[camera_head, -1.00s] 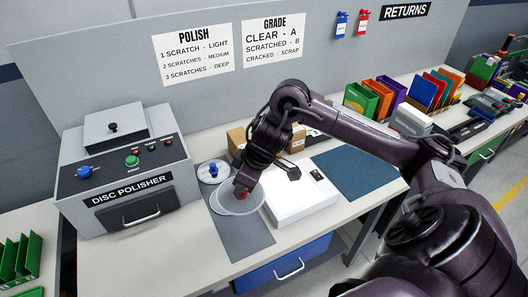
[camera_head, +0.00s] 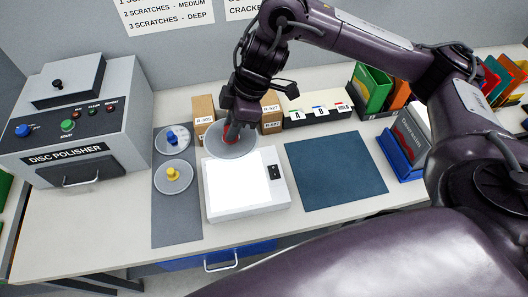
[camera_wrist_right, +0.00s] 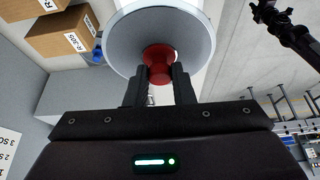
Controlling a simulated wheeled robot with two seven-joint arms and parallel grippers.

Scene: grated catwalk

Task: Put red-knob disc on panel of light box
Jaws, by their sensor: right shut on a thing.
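My right gripper (camera_head: 232,126) is shut on the red knob of a clear grey disc (camera_head: 217,148). The disc hangs over the back left part of the light box (camera_head: 250,211), and its edge overlaps the glowing white panel (camera_head: 238,186) in the head view. I cannot tell the exact gap between disc and panel. In the right wrist view the red knob (camera_wrist_right: 158,62) sits between the two fingers, with the round disc (camera_wrist_right: 185,30) beyond it. The rest of the panel is bare. My left gripper is not in view.
Left of the light box, a grey mat (camera_head: 175,225) holds a blue-knob disc (camera_head: 173,140) and a yellow-knob disc (camera_head: 174,177). Cardboard boxes (camera_head: 203,108) stand close behind. A blue mat (camera_head: 335,170) lies right; the disc polisher (camera_head: 75,125) stands far left.

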